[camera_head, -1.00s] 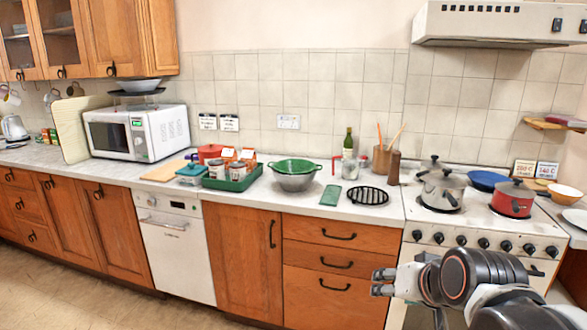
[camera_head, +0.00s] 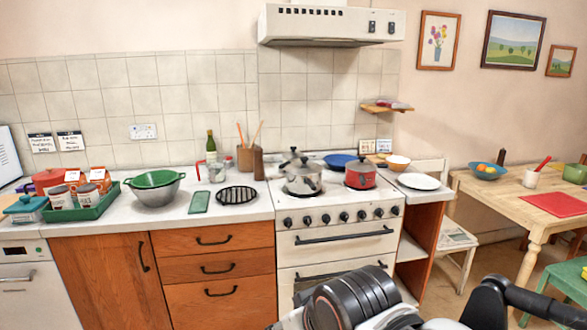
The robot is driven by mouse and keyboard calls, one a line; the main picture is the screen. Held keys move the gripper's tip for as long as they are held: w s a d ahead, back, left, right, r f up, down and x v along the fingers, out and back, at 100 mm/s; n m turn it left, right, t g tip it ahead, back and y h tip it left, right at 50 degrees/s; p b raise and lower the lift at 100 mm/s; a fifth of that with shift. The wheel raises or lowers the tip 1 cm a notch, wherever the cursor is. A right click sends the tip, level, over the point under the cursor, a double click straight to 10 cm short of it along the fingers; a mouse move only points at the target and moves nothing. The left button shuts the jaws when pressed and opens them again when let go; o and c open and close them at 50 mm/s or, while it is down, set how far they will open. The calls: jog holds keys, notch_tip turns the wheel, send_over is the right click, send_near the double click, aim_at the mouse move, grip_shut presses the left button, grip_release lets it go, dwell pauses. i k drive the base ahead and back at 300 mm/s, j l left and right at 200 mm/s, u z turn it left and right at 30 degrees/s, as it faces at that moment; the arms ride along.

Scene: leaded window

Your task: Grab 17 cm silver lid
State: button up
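A silver pot (camera_head: 303,182) stands on the stove's front left burner. A silver lid (camera_head: 303,167) with a dark knob sits on top of it. Another dark knob (camera_head: 293,151) shows just behind, but what it belongs to is mostly hidden. I cannot tell the lid's size from here. My arm is low in the picture, in front of the oven. Its dark rounded links show, but I cannot make out the fingertips.
A red lidded pot (camera_head: 360,177) and a blue pan (camera_head: 341,161) share the stove (camera_head: 333,246). A black grate (camera_head: 237,195), green colander (camera_head: 154,179) and bottle (camera_head: 211,147) are on the counter left of it. A wooden table (camera_head: 480,188) and white chair (camera_head: 456,238) stand to the right.

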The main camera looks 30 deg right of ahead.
aim_at(303, 168)
jog(key=i+l, duration=0.25)
jog(key=l, duration=0.3)
jog(key=i+l+z, duration=0.15)
jog(key=l, duration=0.4)
jog(key=i+l, duration=0.4)
jog(key=i+l+z, duration=0.1)
jog(key=i+l, duration=0.2)
jog(key=l, duration=0.3)
jog(key=i+l, duration=0.3)
jog(key=l, duration=0.2)
jog(key=i+l+z, duration=0.15)
jog(key=l, duration=0.35)
jog(key=i, duration=0.15)
